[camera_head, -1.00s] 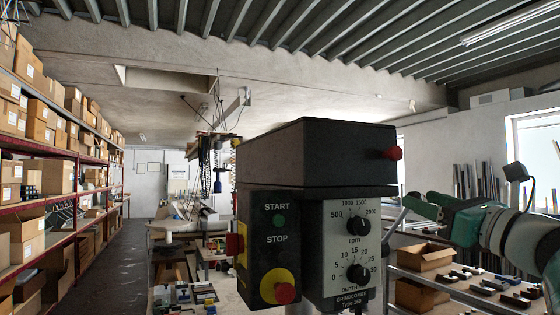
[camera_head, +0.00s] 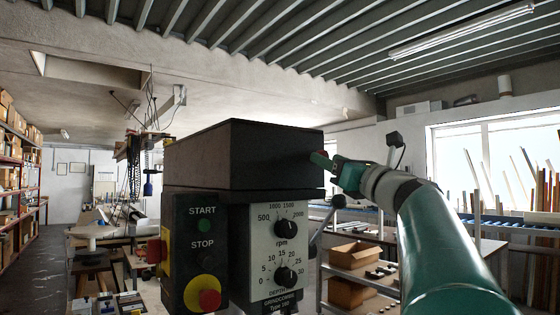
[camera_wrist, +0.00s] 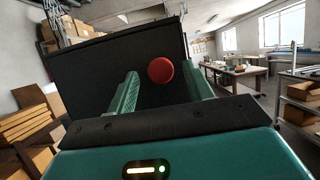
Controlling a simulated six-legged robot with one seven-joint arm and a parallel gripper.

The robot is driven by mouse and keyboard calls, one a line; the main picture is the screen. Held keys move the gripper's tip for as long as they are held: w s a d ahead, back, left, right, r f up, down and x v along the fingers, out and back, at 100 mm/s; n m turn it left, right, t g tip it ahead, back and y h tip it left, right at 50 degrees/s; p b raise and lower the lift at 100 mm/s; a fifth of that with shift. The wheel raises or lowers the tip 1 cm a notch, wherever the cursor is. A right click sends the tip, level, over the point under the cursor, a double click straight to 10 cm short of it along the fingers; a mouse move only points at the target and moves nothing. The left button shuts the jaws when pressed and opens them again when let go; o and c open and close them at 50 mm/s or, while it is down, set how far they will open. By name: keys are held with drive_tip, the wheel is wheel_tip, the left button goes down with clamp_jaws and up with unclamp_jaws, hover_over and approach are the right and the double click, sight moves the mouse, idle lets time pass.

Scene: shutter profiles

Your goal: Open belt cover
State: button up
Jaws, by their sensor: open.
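The belt cover (camera_head: 232,155) is a dark grey box on top of the drill machine, and it looks closed. A red knob (camera_wrist: 160,70) sticks out of the cover's right side; in the wrist view it lies between the two green fingers, with dark space on both sides of it. My gripper (camera_head: 325,160) is open at the cover's right end in the head view, and there the knob is mostly hidden by the fingers. The cover's dark side (camera_wrist: 110,62) fills the middle of the wrist view. My gripper also shows in the wrist view (camera_wrist: 163,85).
Below the cover are the START/STOP panel (camera_head: 200,250) and the dial panel (camera_head: 276,250). A lever (camera_head: 325,208) stands right of the dials, below my arm. Shelves with cartons (camera_head: 355,255) stand behind on the right. The space above the cover is clear.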

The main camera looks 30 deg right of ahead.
drive_tip(key=shift+w+r, duration=0.2)
drive_tip(key=shift+w, duration=0.3)
drive_tip(key=shift+c, duration=0.4)
clamp_jaws()
